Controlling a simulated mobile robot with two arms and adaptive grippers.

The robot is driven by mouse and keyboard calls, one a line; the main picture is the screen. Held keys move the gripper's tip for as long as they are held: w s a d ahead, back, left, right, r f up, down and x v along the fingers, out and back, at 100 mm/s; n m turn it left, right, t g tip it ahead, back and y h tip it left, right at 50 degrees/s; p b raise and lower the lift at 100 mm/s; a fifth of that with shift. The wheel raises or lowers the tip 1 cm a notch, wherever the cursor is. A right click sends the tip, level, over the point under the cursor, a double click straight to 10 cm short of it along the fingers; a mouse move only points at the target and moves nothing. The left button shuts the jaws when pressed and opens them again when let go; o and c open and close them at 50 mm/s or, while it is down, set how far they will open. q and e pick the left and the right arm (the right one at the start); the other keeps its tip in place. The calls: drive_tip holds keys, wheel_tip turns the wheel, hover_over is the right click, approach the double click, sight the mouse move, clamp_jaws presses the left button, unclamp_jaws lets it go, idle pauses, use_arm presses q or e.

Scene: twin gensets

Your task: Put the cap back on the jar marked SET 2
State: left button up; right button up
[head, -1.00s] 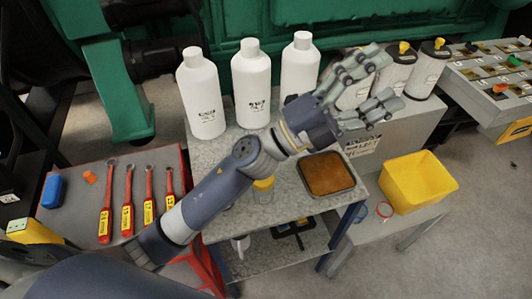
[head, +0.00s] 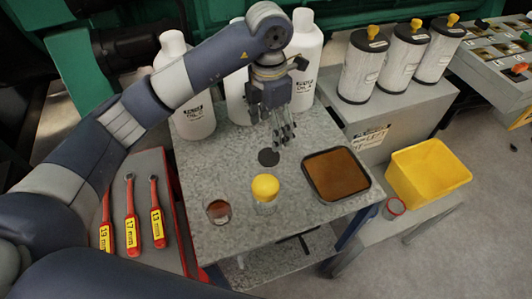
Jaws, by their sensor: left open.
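A small open jar (head: 218,212) with dark reddish-brown contents stands at the front left of the grey speckled table (head: 230,240). A clear jar (head: 265,207) with a yellow cap (head: 265,186) on it stands to its right. No SET marking is readable on either jar. A flat dark disc (head: 268,157), perhaps a cap, lies on the table behind them. My left gripper (head: 284,136) is open, fingers pointing down, just behind and right of the disc. It looks empty and apart from the disc. My right gripper is not in view.
White bottles (head: 192,115) stand along the back. A black tray of brown liquid (head: 337,174) is on the table's right. White canisters (head: 410,52), a yellow bin (head: 428,172) and a red-rimmed cup (head: 393,208) are farther right. Red-handled wrenches (head: 131,220) lie left.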

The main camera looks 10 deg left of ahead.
use_arm(q)
drive_tip(key=shift+a+r, duration=0.15)
drive_tip(key=shift+a, duration=0.15)
hover_over(268, 157)
drive_tip(key=shift+s+f+p, duration=0.1)
drive_tip(key=shift+f+p, duration=0.3)
drive_tip(key=shift+f, duration=2.45)
